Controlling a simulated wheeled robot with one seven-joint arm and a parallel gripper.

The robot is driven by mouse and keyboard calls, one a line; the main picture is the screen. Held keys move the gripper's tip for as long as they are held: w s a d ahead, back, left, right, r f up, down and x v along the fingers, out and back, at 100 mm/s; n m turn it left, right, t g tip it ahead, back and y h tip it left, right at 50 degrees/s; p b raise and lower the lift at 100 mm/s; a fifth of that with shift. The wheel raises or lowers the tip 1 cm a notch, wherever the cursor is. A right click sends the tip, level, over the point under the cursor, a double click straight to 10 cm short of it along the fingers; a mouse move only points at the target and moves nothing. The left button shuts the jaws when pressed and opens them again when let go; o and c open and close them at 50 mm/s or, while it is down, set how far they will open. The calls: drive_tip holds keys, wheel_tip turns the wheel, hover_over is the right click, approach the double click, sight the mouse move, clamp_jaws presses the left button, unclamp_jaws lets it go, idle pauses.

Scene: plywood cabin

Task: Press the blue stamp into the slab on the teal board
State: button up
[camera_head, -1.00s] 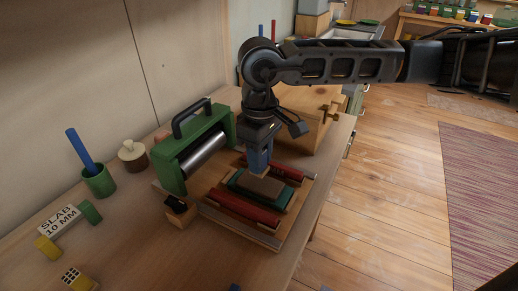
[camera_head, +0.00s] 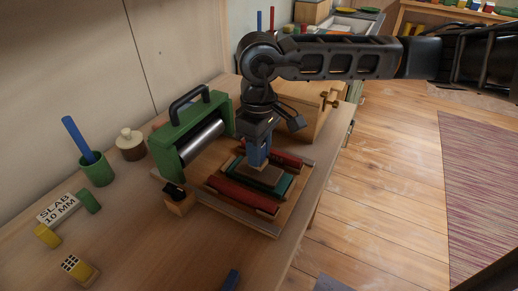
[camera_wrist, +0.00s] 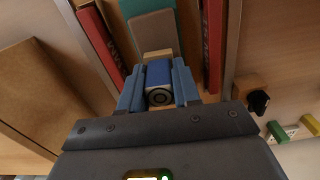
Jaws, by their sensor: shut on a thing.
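My gripper (camera_head: 257,158) is shut on the blue stamp (camera_wrist: 158,73), which sits between its blue fingers in the wrist view. A pale wooden part shows at the stamp's far end. The stamp is over the back-left part of the brown slab (camera_head: 266,178); I cannot tell whether it touches. The slab also shows in the wrist view (camera_wrist: 153,32). It lies on the teal board (camera_head: 283,187), between two red rails (camera_head: 242,195) on a wooden base. The stamp's underside is hidden.
A wooden box (camera_head: 300,122) stands behind my gripper.

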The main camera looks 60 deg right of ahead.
drive_tip(key=shift+f+b, duration=0.8)
drive_tip(key=shift+b, duration=0.25)
idle(0.9)
drive_tip(key=shift+f+b, duration=0.15)
drive_tip(key=shift+b, duration=0.55)
idle(2.2)
idle(0.5)
drive_tip(key=shift+r+p, duration=0.8)
drive_tip(key=shift+r, duration=2.85)
drive_tip(key=shift+s, duration=0.1)
